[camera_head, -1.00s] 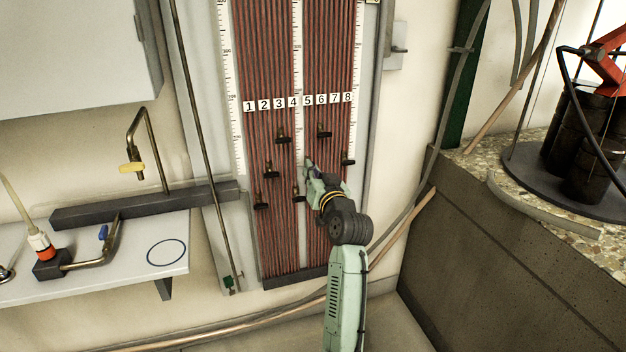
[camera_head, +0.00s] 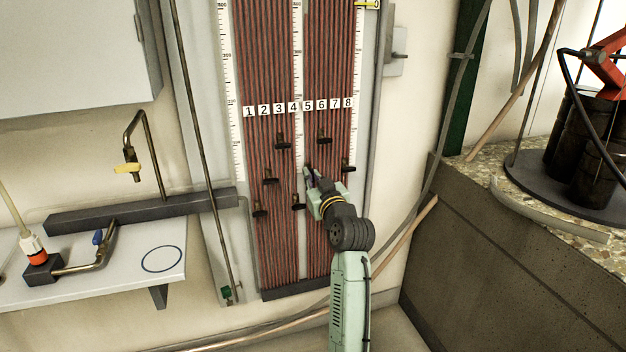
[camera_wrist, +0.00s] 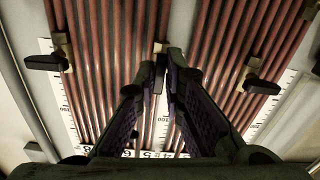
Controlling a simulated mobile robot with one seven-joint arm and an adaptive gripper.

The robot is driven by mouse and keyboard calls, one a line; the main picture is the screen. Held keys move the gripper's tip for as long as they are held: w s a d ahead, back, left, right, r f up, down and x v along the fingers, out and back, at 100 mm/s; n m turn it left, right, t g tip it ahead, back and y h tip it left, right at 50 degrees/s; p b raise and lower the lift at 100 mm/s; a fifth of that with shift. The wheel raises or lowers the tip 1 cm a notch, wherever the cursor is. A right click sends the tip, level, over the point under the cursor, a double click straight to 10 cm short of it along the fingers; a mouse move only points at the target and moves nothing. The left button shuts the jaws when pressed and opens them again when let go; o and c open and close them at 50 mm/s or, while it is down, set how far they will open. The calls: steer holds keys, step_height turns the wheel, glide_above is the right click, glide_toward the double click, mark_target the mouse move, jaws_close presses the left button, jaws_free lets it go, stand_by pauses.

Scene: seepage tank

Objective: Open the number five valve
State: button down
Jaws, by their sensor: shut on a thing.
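A white number strip (camera_head: 298,106) marked 1 to 8 crosses a board of red-brown tubes. My gripper (camera_head: 309,176) is at the board below label 5. In the wrist view my gripper (camera_wrist: 159,82) has its purple-padded fingers on either side of a small valve's black handle (camera_wrist: 159,76), shut on it. The valve's brass body (camera_wrist: 160,48) shows beyond the fingertips. The handle's visible part runs roughly along the tubes. Its position under label 5 fits the number five valve. My fingers hide part of the handle.
Other black-handled valves stand close by: one below label 4 (camera_head: 299,202), one below label 6 (camera_head: 324,136) and one at the right edge (camera_head: 348,166). A shelf (camera_head: 110,275) with pipework is at left. A stone-topped block (camera_head: 510,250) is at right.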

steer(key=c, duration=1.7)
jaws_free()
steer(key=shift+s+d, duration=0.1)
steer(key=v, duration=1.1)
steer(key=shift+s+d, duration=0.1)
steer(key=shift+s, duration=0.25)
